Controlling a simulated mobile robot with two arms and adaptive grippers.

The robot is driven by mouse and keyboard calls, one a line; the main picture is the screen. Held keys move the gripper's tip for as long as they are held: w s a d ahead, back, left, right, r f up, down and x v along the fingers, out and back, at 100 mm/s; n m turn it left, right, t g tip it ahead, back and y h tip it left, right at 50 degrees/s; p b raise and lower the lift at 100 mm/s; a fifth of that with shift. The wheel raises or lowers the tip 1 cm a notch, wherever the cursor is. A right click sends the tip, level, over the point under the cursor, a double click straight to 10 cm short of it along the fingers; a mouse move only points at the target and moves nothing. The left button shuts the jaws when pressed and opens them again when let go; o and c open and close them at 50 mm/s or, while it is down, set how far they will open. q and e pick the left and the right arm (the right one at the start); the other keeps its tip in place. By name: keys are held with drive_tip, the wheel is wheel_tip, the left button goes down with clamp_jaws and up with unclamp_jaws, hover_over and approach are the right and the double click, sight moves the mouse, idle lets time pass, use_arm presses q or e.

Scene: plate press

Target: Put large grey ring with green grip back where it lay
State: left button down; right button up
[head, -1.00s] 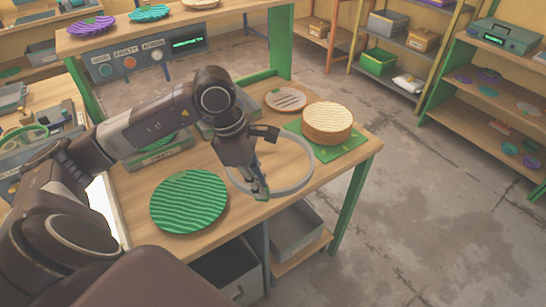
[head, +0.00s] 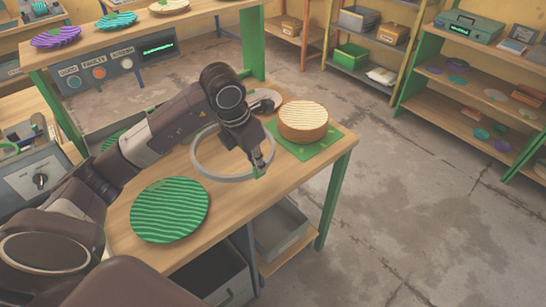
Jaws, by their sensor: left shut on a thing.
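The large grey ring (head: 222,179) is in the head view over the middle of the wooden workbench. My left gripper (head: 262,166) is shut on the ring's right side, with a bit of the green grip (head: 257,173) showing at the fingers. The ring looks roughly level and seems to be above the bench top, but its exact height is hard to tell. My gripper hides part of its right side. My right gripper is not in view.
A green ridged plate (head: 170,209) lies at the bench's front left. A round tan ridged block (head: 303,121) sits on a green mat (head: 300,151) to the right. Bare wood (head: 235,200) shows in front of the ring.

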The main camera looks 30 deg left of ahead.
use_arm(q)
drive_tip(key=w, duration=0.1)
drive_tip(key=w+d+f, duration=0.1)
drive_tip(key=w, duration=0.1)
drive_tip(key=shift+d+f+p, duration=0.15)
drive_tip(key=shift+f+p, duration=0.15)
drive_tip(key=shift+p, duration=0.05)
drive_tip(key=shift+w+d+f+p, duration=0.2)
drive_tip(key=shift+w+f, duration=0.15)
drive_tip(key=shift+w, duration=0.1)
drive_tip(key=shift+w+d+f+p, duration=0.15)
drive_tip(key=shift+w+f+p, duration=0.05)
drive_tip(key=shift+w+f, duration=0.2)
drive_tip(key=shift+w+d+f, duration=0.1)
drive_tip(key=shift+w+f, duration=0.2)
drive_tip(key=shift+w, duration=0.05)
drive_tip(key=shift+s, duration=0.1)
drive_tip(key=shift+f, duration=0.1)
drive_tip(key=c, duration=2)
unclamp_jaws()
